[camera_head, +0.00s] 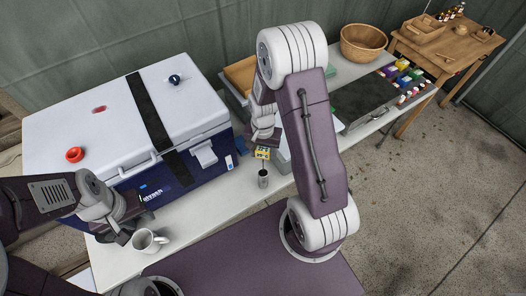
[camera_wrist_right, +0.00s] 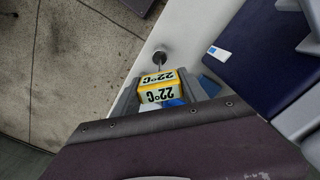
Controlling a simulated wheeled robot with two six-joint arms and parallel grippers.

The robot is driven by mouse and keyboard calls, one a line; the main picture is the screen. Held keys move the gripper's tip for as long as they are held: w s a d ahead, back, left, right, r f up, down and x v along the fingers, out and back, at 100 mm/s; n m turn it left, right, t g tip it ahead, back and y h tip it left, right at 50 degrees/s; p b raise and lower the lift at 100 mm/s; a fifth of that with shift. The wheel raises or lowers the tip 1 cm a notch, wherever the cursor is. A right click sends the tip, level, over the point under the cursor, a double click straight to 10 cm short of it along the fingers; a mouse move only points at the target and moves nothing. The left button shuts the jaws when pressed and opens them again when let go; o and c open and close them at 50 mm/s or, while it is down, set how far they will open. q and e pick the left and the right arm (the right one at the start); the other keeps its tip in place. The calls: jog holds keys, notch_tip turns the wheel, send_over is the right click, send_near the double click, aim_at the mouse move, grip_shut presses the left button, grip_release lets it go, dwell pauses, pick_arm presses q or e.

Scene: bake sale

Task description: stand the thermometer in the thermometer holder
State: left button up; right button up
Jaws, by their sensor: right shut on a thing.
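The thermometer (camera_head: 262,153) has a yellow block head and hangs from my right gripper (camera_head: 264,145), which is shut on it. In the right wrist view, the thermometer (camera_wrist_right: 160,87) shows "22°C" between the fingers of my right gripper (camera_wrist_right: 158,98). The thermometer holder (camera_head: 263,179) is a small dark grey metal cup standing upright on the table just below the head. It also shows in the right wrist view (camera_wrist_right: 159,57), with a thin probe running towards it. I cannot tell whether the probe tip is inside. My left gripper (camera_head: 122,234) is beside the white mug; its fingers are unclear.
A large blue and white cooler (camera_head: 185,180) stands left of the holder. The white mug (camera_head: 147,241) is near the table's (camera_head: 215,210) front left. A wooden bowl (camera_head: 363,42) and coloured items (camera_head: 403,65) are at the back right. The table right around the holder is clear.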

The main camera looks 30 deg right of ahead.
jog(key=shift+f+b, duration=2.8)
jog(key=shift+f, duration=1.35)
jog(key=o, duration=1.6)
notch_tip(320, 180, up, 9)
jog(key=shift+r+p, duration=0.1)
jog(key=shift+p, duration=0.2)
